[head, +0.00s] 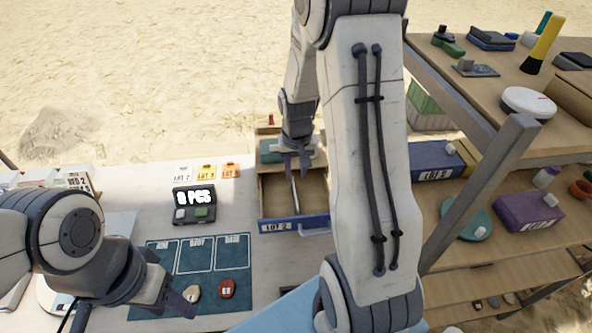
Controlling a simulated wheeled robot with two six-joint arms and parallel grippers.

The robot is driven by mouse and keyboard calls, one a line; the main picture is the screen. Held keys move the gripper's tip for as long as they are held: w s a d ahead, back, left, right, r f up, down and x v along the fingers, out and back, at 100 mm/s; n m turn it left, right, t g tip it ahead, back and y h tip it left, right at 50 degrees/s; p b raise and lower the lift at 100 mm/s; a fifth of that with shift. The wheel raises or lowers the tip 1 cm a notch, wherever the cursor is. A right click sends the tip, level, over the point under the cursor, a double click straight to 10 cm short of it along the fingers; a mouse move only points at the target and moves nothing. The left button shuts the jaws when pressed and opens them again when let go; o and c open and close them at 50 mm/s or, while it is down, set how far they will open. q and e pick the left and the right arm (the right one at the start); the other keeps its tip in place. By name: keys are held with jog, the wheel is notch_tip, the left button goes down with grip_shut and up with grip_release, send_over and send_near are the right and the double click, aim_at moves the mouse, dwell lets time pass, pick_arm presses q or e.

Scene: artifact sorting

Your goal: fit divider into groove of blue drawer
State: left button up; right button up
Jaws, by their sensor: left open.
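The blue drawer (293,223), with a blue front labelled "LOT 2" and wooden sides, is in the middle of the head view. A thin pale divider (296,201) stands inside it, running front to back and splitting the floor into two parts. My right gripper (297,170) points down over the drawer, at the divider's far end. I cannot tell whether its fingers touch the divider or how far they are apart. The groove is too small to make out. My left gripper (183,303) is open at lower left, over the edge of the dark mat and away from the drawer.
The dark mat (163,256) has outlined fields; a beige piece (193,293) and a red-brown piece (227,288) lie there. A counter display (194,206) and lot cards (206,172) stand behind it. A shelf rack (478,180) with purple and blue boxes fills the right side.

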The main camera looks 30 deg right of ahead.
jog(key=s+a+r+n, duration=0.2)
jog(key=a+r, duration=0.1)
jog(key=a, duration=0.4)
jog(key=s+a+r+n, duration=0.2)
jog(key=a+r+n, duration=0.15)
jog(key=a, duration=0.45)
jog(key=s+a+r+n, duration=0.2)
jog(key=s+a, duration=0.3)
jog(key=s, duration=0.4)
jog(key=s+a+r+n+g+y, duration=0.1)
jog(key=s+a+r+n, duration=0.1)
jog(key=s+a+n, duration=0.3)
jog(key=s+a, duration=0.1)
jog(key=s, duration=0.2)
jog(key=shift+s+r+y, duration=0.3)
jog(key=shift+s, duration=0.1)
jog(key=shift+f+b, duration=0.6)
jog(key=shift+b, duration=0.05)
